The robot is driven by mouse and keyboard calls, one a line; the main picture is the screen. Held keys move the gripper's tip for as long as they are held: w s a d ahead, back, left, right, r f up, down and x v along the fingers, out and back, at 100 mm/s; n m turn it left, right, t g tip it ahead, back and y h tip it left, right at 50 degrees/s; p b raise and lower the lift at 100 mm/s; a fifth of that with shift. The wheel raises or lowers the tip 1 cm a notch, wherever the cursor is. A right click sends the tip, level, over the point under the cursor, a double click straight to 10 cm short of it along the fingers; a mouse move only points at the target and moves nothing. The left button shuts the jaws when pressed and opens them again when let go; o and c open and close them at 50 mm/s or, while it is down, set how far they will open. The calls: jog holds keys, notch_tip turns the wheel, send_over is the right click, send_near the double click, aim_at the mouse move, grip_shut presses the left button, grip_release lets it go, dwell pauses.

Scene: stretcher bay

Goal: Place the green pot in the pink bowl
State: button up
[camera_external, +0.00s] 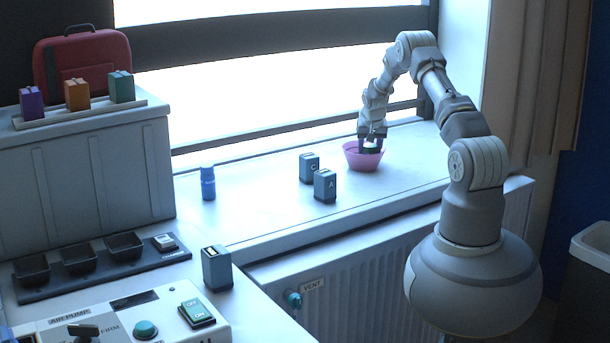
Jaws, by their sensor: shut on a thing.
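The pink bowl (362,160) stands on the white window sill, below the end of my arm. My gripper (372,145) points down at the bowl's opening and is shut on a small dark thing with a green top, the green pot (371,149). The pot is at the level of the bowl's rim, with its lower part hidden by the rim and the fingers. I cannot tell whether it touches the bowl's bottom.
Two blue-grey blocks marked C (309,168) and A (325,185) stand left of the bowl. A blue bottle (208,184) stands farther left on the sill (260,205). The sill between bottle and blocks is clear. The window is behind.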

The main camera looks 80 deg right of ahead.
jog(key=shift+f, duration=0.3)
jog(key=o, duration=0.8)
jog(key=shift+c, duration=0.2)
jog(key=shift+r, duration=0.15)
jog(key=shift+r+p, duration=0.3)
jog(key=shift+r, duration=0.05)
jog(key=p+v, duration=0.2)
jog(key=v, duration=1)
jog(key=shift+p, duration=0.35)
jog(key=shift+a+r, duration=0.1)
jog(key=shift+r, duration=0.05)
